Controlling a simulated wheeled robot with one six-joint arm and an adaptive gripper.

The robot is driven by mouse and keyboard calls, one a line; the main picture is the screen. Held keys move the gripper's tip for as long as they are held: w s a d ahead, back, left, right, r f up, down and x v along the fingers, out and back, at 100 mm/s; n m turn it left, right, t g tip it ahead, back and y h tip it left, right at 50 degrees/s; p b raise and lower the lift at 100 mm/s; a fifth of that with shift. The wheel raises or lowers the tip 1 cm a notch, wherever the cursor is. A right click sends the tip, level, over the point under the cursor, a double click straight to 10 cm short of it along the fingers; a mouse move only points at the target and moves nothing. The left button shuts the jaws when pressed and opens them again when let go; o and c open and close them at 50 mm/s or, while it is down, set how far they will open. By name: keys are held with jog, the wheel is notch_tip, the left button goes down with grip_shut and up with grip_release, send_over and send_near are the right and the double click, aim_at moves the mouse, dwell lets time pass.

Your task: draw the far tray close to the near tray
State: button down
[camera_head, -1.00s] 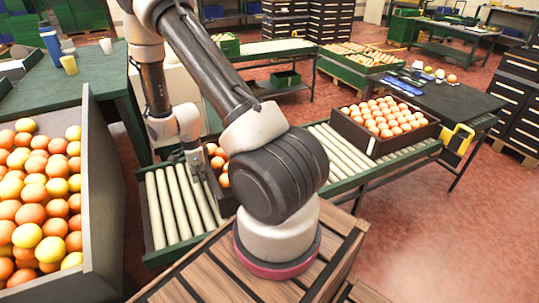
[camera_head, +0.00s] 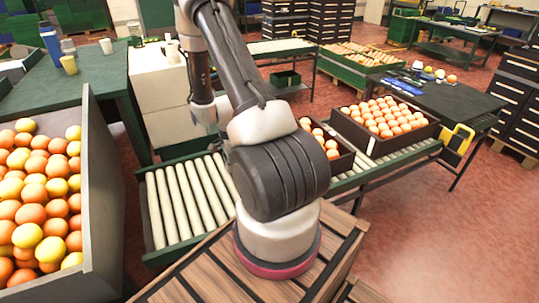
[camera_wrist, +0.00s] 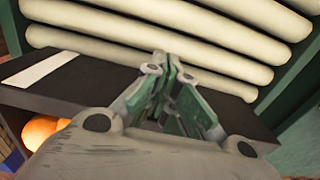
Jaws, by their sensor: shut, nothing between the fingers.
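A dark tray of oranges (camera_head: 344,161) sits on the roller conveyor, partly hidden behind my arm in the head view. A fuller dark tray of oranges (camera_head: 408,143) stands just to its right; the two are close, and I cannot tell whether they touch. In the wrist view my gripper (camera_wrist: 172,62) is shut and empty, its fingertips over the dark tray wall (camera_wrist: 85,85), which bears a white strip. An orange (camera_wrist: 42,130) shows beyond that wall at lower left. Contact between fingers and wall is unclear. The head view hides my fingers behind the arm.
Bare rollers (camera_head: 185,200) lie left of the trays. A big bin of oranges (camera_head: 93,190) stands at the left. A yellow and black device (camera_head: 459,138) is by the conveyor's right end. A green table (camera_head: 100,75) stands at back left.

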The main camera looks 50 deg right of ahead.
jog(key=s+d, duration=0.1)
jog(key=d, duration=0.2)
jog(key=s+d, duration=0.2)
jog(key=d, duration=0.2)
jog(key=s+d, duration=0.1)
jog(key=d, duration=0.3)
jog(key=shift+s, duration=0.25)
jog(key=shift+w+a, duration=0.25)
jog(key=shift+a, duration=0.4)
jog(key=shift+w+a, duration=0.25)
jog(key=shift+a, duration=0.35)
notch_tip(320, 180, up, 12)
jog(key=shift+s+a+n, duration=0.15)
jog(key=shift+n, duration=0.35)
jog(key=s+a+r+n+t, duration=0.1)
jog(key=s+a+r+n, duration=0.3)
jog(key=a+r+n, duration=0.3)
jog(key=s+a+r+n+t, duration=0.2)
jog(key=s+a+r+n, duration=0.3)
jog(key=r, duration=0.7)
jog(key=s+a+r+n+t, duration=0.1)
jog(key=s+a+r+n, duration=0.4)
jog(key=a+r+n, duration=0.4)
jog(key=shift+s+a+r, duration=0.25)
jog(key=shift+a+r, duration=0.05)
